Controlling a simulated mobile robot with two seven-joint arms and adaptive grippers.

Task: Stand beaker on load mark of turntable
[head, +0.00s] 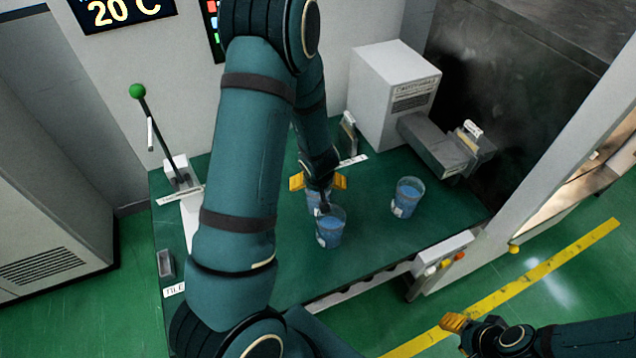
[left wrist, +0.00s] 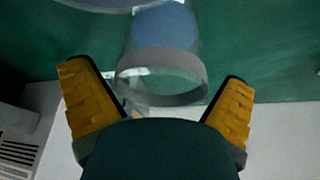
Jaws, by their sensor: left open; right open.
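A clear beaker with blue liquid (head: 330,230) stands on the green bench just in front of my left gripper (head: 318,182). A second such beaker (head: 408,197) stands to its right. Blue also shows between my left fingers, perhaps another beaker, mostly hidden by the gripper. In the left wrist view a beaker (left wrist: 162,76) shows its rim between the two yellow fingers, with gaps on both sides; the gripper is open. My right gripper (head: 455,322) is open and empty at the lower right, away from the bench. I cannot make out the turntable or its load mark.
A white box unit (head: 385,95) with a grey duct (head: 440,145) stands at the back right. A green-knobbed lever (head: 145,110) rises at the back left. My left arm hides the bench's left middle.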

